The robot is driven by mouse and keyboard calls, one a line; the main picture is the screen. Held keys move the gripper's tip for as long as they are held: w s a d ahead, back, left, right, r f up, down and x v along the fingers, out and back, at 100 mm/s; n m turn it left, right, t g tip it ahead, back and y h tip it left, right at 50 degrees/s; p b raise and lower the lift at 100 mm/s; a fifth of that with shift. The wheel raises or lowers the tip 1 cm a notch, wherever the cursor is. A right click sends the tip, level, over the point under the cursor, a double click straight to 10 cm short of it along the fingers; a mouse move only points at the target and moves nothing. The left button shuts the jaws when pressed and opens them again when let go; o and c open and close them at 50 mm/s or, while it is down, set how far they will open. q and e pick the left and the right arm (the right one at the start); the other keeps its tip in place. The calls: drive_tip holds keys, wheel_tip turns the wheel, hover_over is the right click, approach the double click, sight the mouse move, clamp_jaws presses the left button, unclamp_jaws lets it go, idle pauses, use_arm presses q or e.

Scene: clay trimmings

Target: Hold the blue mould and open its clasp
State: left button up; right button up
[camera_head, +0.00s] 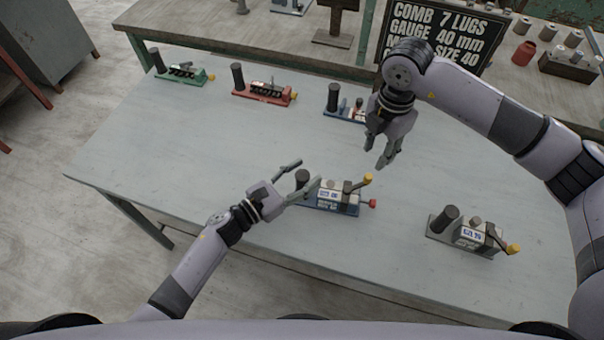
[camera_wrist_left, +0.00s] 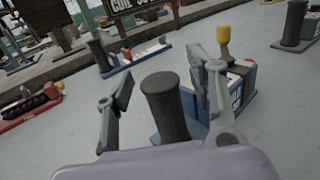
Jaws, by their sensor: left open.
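The blue mould (camera_head: 345,207) sits on the table near its front edge, with a pale block, a label, a black upright handle (camera_wrist_left: 168,108) and a red knob (camera_head: 372,203). Its yellow-tipped clasp lever (camera_head: 367,180) stands up at the right end; it also shows in the left wrist view (camera_wrist_left: 223,36). My left gripper (camera_head: 308,174) is open at the mould's left end, its fingers on either side of the black handle; contact cannot be told. My right gripper (camera_head: 378,155) hangs above and behind the mould, empty, its fingers apart.
A grey mould (camera_head: 466,235) with a yellow-tipped lever stands to the right. Green (camera_head: 182,77), red (camera_head: 263,94) and another blue fixture (camera_head: 343,114) stand along the back. A lettered board (camera_head: 440,38) is behind. The table's left part is clear.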

use_arm(q)
drive_tip(key=shift+c, duration=0.6)
clamp_jaws()
